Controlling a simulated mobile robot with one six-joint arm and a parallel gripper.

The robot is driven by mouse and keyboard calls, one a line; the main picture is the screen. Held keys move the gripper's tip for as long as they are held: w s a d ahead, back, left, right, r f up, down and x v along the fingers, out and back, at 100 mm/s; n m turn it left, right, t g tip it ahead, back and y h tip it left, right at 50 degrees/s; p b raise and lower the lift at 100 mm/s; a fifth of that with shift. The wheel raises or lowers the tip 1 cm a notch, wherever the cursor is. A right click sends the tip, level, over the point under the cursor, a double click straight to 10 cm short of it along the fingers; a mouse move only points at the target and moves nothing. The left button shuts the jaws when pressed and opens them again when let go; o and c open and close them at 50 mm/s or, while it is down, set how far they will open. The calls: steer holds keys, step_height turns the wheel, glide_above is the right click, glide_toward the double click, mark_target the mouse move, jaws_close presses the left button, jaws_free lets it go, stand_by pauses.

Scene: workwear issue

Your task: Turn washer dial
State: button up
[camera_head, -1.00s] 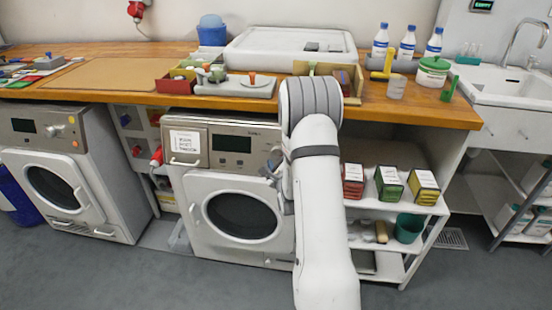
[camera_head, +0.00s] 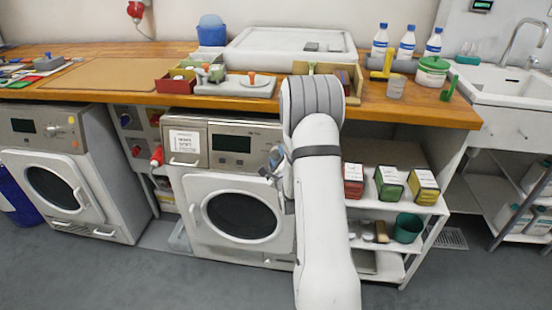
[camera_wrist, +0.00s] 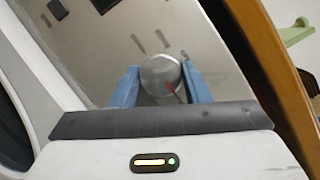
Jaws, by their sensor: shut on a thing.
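The washer (camera_head: 215,178) stands under the wooden worktop, its round door closed. Its round silver dial (camera_wrist: 160,74) with a red pointer line sits on the grey control panel, and the line points to the lower right in the wrist view. My gripper (camera_wrist: 161,84) has one blue finger on each side of the dial and is shut on it. In the head view the dial (camera_head: 275,155) is partly visible at the panel's right end, and my wrist and arm cover the washer's right edge.
A second machine (camera_head: 60,180) stands to the left. An open shelf (camera_head: 395,207) with small boxes and a green cup is right of my arm. The worktop edge (camera_head: 420,117) overhangs above the panel. The floor in front is clear.

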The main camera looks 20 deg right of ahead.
steer(key=n+y, duration=0.1)
steer(key=n, duration=0.1)
steer(key=n+g+b, duration=0.1)
steer(key=n, duration=0.2)
steer(key=shift+d+r+y, duration=0.15)
steer(key=shift+y, duration=0.25)
steer(key=n, duration=0.1)
steer(key=n+g, duration=0.1)
steer(key=n+g+p, duration=0.1)
steer(key=n, duration=0.1)
steer(key=shift+r+y, duration=0.25)
steer(key=shift+y, duration=0.15)
steer(key=n+g, duration=0.1)
steer(key=n, duration=0.1)
steer(key=n+g+p, duration=0.1)
steer(key=n, duration=0.1)
steer(key=shift+w+r+n, duration=0.15)
steer(key=shift+n, duration=0.25)
steer(key=shift+w+r+n+g+h+b, duration=0.1)
steer(key=shift+n+g+h+b, duration=0.2)
steer(key=shift+n+g, duration=0.6)
steer(key=shift+n, duration=0.3)
steer(key=shift+r, duration=0.1)
steer(key=o, duration=1)
steer(key=shift+f, duration=0.25)
